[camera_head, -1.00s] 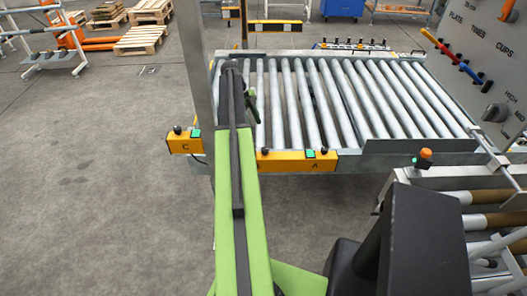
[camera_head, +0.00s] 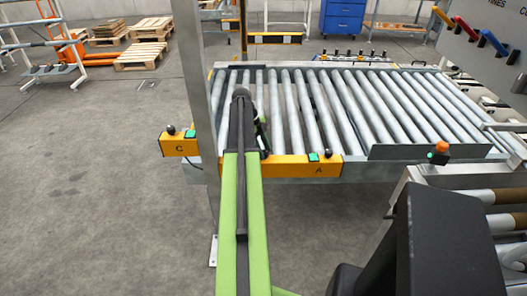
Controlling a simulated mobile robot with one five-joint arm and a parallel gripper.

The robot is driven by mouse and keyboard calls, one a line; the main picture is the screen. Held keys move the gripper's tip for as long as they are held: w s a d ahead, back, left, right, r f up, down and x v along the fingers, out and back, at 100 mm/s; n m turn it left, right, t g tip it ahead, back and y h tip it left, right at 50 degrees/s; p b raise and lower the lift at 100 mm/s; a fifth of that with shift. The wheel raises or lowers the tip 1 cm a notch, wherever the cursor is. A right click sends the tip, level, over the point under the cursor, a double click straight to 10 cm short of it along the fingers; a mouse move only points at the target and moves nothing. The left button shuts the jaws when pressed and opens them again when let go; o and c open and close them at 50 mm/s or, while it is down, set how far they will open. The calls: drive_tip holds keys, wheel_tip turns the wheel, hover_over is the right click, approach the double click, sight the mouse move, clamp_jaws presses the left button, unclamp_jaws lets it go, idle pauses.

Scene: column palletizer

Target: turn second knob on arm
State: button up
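My green and black arm reaches forward from the bottom of the view. Its dark end stands in front of the near left part of the roller conveyor (camera_head: 375,152). My gripper (camera_head: 262,138) is mostly hidden behind the arm, and its fingers cannot be made out. Black knobs stand on the yellow boxes marked C (camera_head: 179,146) and A (camera_head: 308,167), each near a green button. A grey panel (camera_head: 480,62) at the upper right carries coloured handles and a dark knob (camera_head: 520,84) cut by the frame edge. Which knob is the second one cannot be told.
A grey post (camera_head: 193,70) rises just left of my arm. Pallets (camera_head: 143,54) and a blue cabinet (camera_head: 343,17) stand behind.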

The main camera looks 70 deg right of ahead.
clamp_jaws()
drive_tip(key=n, duration=0.2)
drive_tip(key=n+h, duration=0.2)
drive_tip(key=n, duration=0.1)
drive_tip(key=shift+a+n, duration=0.3)
drive_tip(key=n+t+h, duration=0.1)
drive_tip(key=n, duration=0.2)
drive_tip(key=n+t+h, duration=0.1)
drive_tip(key=n, duration=0.2)
drive_tip(key=shift+s+a, duration=0.15)
drive_tip(key=n+t, duration=0.1)
drive_tip(key=n, duration=0.2)
drive_tip(key=shift+s+n+h, duration=0.1)
drive_tip(key=shift+n+h, duration=0.3)
drive_tip(key=n+t, duration=0.1)
drive_tip(key=n, duration=0.2)
drive_tip(key=shift+n+t, duration=0.3)
drive_tip(key=shift+n, duration=0.1)
drive_tip(key=n+t, duration=0.1)
drive_tip(key=n, duration=0.2)
drive_tip(key=n+t, duration=0.1)
drive_tip(key=n, duration=0.2)
drive_tip(key=shift+s, duration=0.2)
drive_tip(key=shift+n+y, duration=0.3)
